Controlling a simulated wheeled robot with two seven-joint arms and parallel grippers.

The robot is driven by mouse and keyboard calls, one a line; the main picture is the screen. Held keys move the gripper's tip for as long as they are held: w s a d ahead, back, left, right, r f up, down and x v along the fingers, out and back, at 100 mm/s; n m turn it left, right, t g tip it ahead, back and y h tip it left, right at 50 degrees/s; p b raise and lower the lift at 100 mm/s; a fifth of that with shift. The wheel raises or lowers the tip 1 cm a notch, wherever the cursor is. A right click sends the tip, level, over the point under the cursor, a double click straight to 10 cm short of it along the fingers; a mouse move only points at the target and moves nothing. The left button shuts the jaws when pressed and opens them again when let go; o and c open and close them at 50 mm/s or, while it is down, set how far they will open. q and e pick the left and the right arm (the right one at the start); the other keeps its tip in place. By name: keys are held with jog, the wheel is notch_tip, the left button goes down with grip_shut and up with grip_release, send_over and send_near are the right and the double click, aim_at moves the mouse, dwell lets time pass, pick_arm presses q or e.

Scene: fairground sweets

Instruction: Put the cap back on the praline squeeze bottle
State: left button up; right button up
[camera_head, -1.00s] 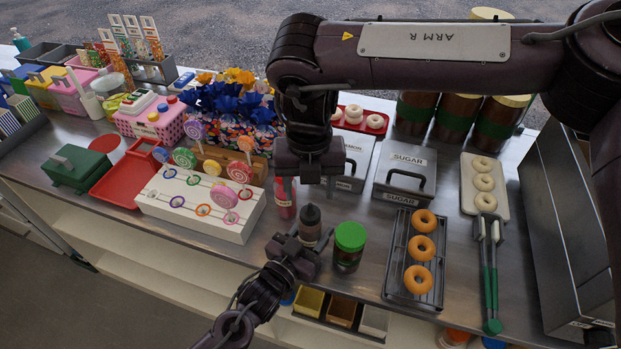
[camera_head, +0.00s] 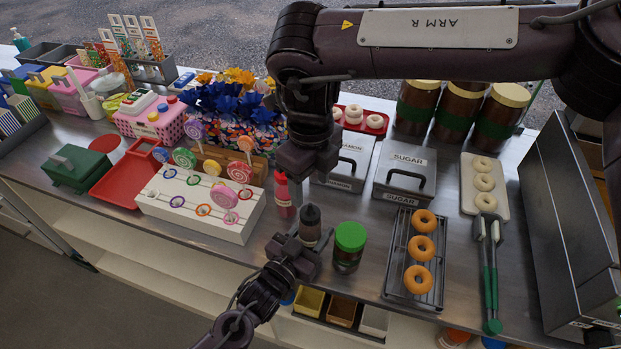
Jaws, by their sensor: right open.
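The praline squeeze bottle, a dark brown bottle (camera_head: 310,232), stands upright near the counter's front edge. Its top is a dark, tapered piece (camera_head: 310,214); I cannot tell whether this is the cap or a bare nozzle. My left gripper (camera_head: 308,250) reaches in from the front, with its fingers around the bottle's lower body. My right gripper (camera_head: 306,168) is open, pointing down, above and behind the bottle, clear of it. I see nothing held in it; its fingertips are hard to make out. No separate loose cap shows.
A red squeeze bottle (camera_head: 283,196) stands just left and behind. A green-lidded jar (camera_head: 348,250) stands close on the right. A rack of doughnuts (camera_head: 398,275) lies further right; sugar boxes (camera_head: 404,178) stand behind. A white lollipop stand (camera_head: 205,205) is on the left.

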aim_at(310, 205)
notch_tip(310, 205, down, 8)
jog(key=shift+r, duration=0.1)
dwell(0.4)
jog(key=c, duration=1)
jog(key=m, duration=0.3)
jog(key=shift+s+m, duration=0.1)
jog(key=shift+m, duration=0.2)
jog(key=shift+c, duration=0.2)
jog(key=m, duration=0.5)
jog(key=o, duration=1.2)
jog(key=shift+c, duration=0.2)
